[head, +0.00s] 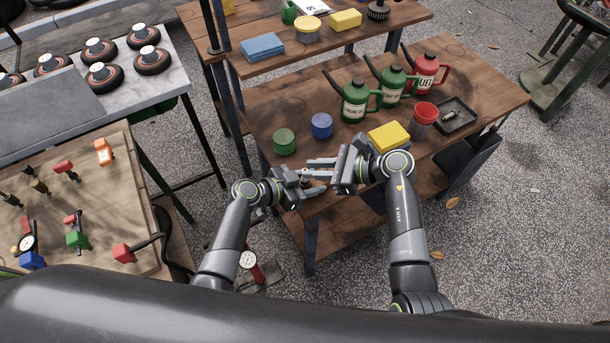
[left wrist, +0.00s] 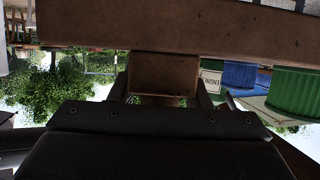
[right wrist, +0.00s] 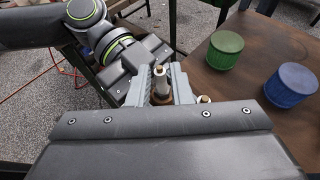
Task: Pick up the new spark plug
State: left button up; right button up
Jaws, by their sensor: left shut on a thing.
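A gap shows between these fingers, so the gripper is open around the plug. The tip of a second plug (right wrist: 203,99) shows just right of it; its lower part is hidden. My left gripper (left wrist: 163,88) is shut on a small brown block (left wrist: 165,72) close to the table edge (left wrist: 180,28). In the head view my right gripper (head: 321,164) is close to my left gripper (head: 310,188), above the table's front left part.
A green cap-like can (head: 284,142) and a blue one (head: 321,125) stand behind the grippers. A yellow sponge (head: 388,137), a red-topped cup (head: 424,118), a black tray (head: 456,116) and fuel and oil cans (head: 354,102) occupy the table's right and back.

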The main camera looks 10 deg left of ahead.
jog(key=shift+a+f, duration=0.1)
jog(key=shift+a, duration=0.25)
grip_shut()
pick_arm(q)
jog(key=o, duration=1.1)
pick_arm(e)
notch_tip(320, 180, up, 10)
pick_arm(q)
jog(key=shift+s+a, duration=0.1)
